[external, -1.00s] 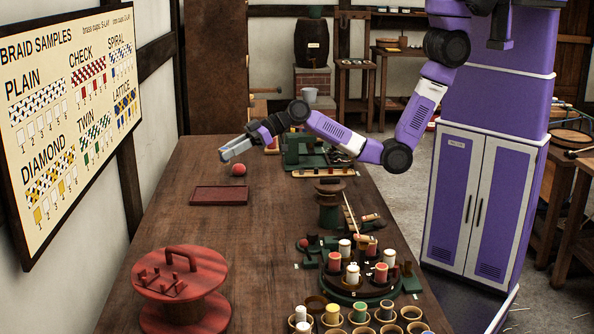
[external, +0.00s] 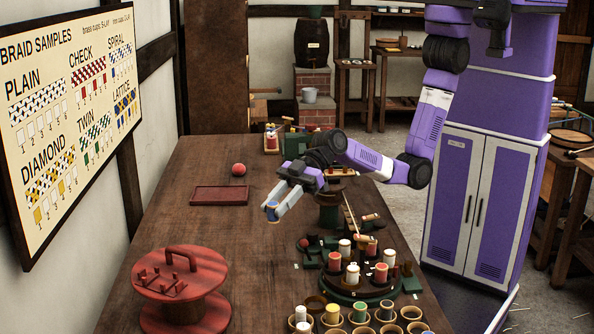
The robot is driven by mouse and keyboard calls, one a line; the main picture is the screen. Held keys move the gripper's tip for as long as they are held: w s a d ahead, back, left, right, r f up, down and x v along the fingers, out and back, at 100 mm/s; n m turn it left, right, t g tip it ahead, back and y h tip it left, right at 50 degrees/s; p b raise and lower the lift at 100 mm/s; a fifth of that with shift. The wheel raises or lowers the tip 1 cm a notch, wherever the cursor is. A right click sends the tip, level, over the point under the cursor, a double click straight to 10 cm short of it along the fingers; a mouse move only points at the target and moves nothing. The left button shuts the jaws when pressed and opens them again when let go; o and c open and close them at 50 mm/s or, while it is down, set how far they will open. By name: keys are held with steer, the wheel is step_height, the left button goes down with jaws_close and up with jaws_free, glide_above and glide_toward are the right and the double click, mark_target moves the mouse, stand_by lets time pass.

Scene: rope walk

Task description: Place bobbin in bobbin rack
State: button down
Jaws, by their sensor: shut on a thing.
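My gripper (external: 271,208) is shut on a small bobbin with blue on it (external: 273,213), held above the middle of the table, right of the red tray. The fingers hide part of the bobbin. A small wooden holder with several bobbins (external: 271,141) stands at the table's far end. Several tan cups (external: 360,316), some with bobbins in them, stand at the near edge. I cannot tell for sure which of these is the bobbin rack.
A round dark green stand (external: 345,291) carries several white and red bobbins, with a thin stick rising beside it. A large red reel (external: 182,274) stands at front left. A shallow red tray (external: 220,195) and a red ball (external: 239,170) lie farther back. The table between is clear.

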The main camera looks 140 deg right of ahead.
steer(key=s+a+n+y+b, duration=0.1)
steer(key=a+n+y, duration=0.2)
steer(key=a, duration=1.9)
step_height(320, 180, up, 3)
steer(key=m+h+b, duration=0.1)
glide_above(413, 313)
steer(key=shift+m, duration=0.3)
step_height(413, 313, down, 20)
steer(key=shift+r+b, duration=0.1)
steer(key=shift+b, duration=0.25)
steer(key=shift+f, duration=0.2)
steer(key=c, duration=1.1)
jaws_free()
